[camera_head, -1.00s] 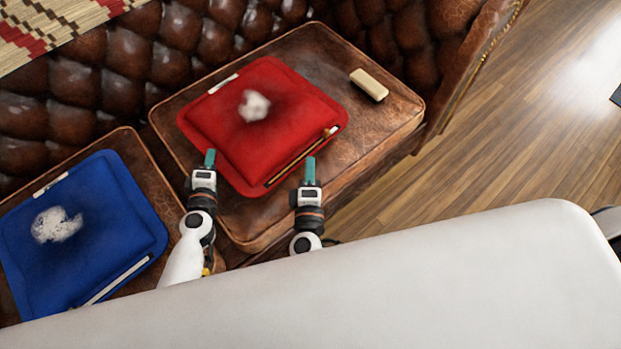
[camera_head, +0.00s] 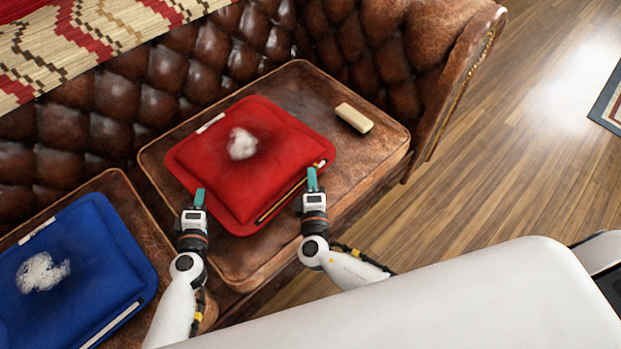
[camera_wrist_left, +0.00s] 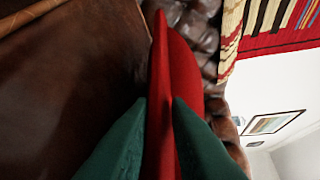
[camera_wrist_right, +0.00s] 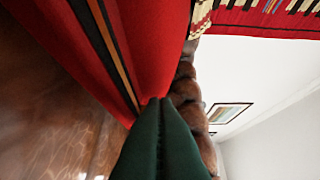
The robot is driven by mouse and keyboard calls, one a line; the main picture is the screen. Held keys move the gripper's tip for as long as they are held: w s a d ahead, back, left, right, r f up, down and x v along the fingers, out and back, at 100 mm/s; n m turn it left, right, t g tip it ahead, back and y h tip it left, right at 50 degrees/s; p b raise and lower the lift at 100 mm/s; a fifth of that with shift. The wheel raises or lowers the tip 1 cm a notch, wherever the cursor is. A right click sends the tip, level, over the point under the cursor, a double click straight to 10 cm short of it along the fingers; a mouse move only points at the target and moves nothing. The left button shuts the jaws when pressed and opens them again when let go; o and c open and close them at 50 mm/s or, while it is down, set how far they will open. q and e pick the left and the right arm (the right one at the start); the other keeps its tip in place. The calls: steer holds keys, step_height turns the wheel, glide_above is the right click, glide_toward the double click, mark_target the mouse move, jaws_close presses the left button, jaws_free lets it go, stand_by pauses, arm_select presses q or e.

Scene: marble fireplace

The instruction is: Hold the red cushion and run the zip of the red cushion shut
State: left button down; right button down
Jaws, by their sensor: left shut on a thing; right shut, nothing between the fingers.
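The red cushion (camera_head: 225,185) lies on a brown leather seat, with a white fluffy patch on top. Its zip (camera_head: 277,204) runs along the front edge as a tan strip between dark lines, also seen in the right wrist view (camera_wrist_right: 112,45). A small light piece (camera_head: 321,164) shows at its right end. My left gripper (camera_head: 199,198) is shut on the cushion's front-left edge; the left wrist view shows the red fabric (camera_wrist_left: 160,100) between its fingers. My right gripper (camera_head: 312,180) is shut and empty at the zip's right end, hiding part of it; I cannot tell whether it touches.
A blue cushion (camera_head: 75,265) with a white patch lies on the seat to the left. A cream block (camera_head: 354,118) lies on the seat (camera_head: 290,95) behind and right of the red cushion. The tufted sofa back (camera_head: 165,75) stands behind. Wooden floor is open on the right.

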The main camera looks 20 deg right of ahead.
mark_target(324, 168)
arm_select(q)
steer(key=shift+a+f, duration=0.1)
steer(key=shift+f, duration=0.1)
arm_select(e)
steer(key=d, duration=0.1)
steer(key=w+d, duration=0.2)
steer(key=d, duration=0.1)
steer(key=a, duration=0.1)
steer(key=s+a, duration=0.1)
steer(key=a, duration=0.1)
steer(key=s+a, duration=0.1)
steer(key=shift+s+a, duration=0.1)
steer(key=shift+a, duration=0.05)
steer(key=v, duration=0.9)
steer(key=shift+s, duration=0.4)
arm_select(q)
steer(key=c, duration=1.3)
jaws_free()
steer(key=shift+c, duration=0.2)
steer(key=shift+o, duration=0.2)
steer(key=shift+r, duration=0.1)
